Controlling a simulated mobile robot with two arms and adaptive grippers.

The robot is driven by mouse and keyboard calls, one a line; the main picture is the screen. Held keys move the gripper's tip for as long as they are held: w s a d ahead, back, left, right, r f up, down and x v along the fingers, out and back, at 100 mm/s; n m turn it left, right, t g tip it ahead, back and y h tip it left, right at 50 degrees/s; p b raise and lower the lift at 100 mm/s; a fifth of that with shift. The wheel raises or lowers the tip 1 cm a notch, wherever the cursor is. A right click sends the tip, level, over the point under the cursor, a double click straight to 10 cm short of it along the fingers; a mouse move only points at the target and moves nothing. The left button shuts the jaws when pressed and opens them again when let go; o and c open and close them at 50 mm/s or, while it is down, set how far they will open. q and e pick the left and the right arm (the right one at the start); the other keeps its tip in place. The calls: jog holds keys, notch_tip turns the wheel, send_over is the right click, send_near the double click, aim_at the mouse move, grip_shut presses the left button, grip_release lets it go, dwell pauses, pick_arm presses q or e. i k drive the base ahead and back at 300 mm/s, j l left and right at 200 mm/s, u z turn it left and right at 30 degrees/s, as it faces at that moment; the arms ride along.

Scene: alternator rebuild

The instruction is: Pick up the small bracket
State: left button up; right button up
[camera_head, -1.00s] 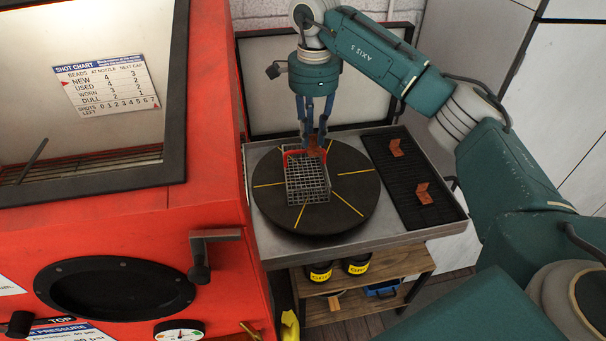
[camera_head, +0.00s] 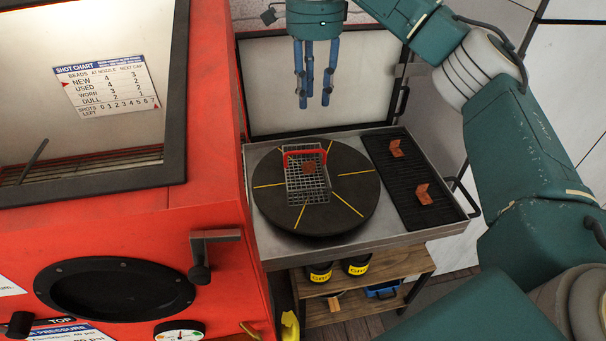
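Two rust-brown angled brackets lie apart on the black ribbed mat at the right of the steel table: a far bracket (camera_head: 396,148) and a near bracket (camera_head: 424,194). I cannot tell for sure which counts as the small one. A third brown piece (camera_head: 308,167) lies in the wire basket (camera_head: 308,190) on the round turntable, near the basket's red handle. My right gripper (camera_head: 315,103) hangs above the far side of the table, fingers pointing down, spread and empty. My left gripper is not in view.
The dark turntable (camera_head: 350,210) with yellow lines fills the table's left side, beside the black mat (camera_head: 405,178). A red blasting cabinet (camera_head: 215,195) stands close on the left. An upright framed panel (camera_head: 270,90) stands behind the table. A wooden shelf (camera_head: 385,290) sits below.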

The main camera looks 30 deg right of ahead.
aim_at(394, 148)
jog(key=k+l, duration=1.2)
jog(key=k, duration=0.1)
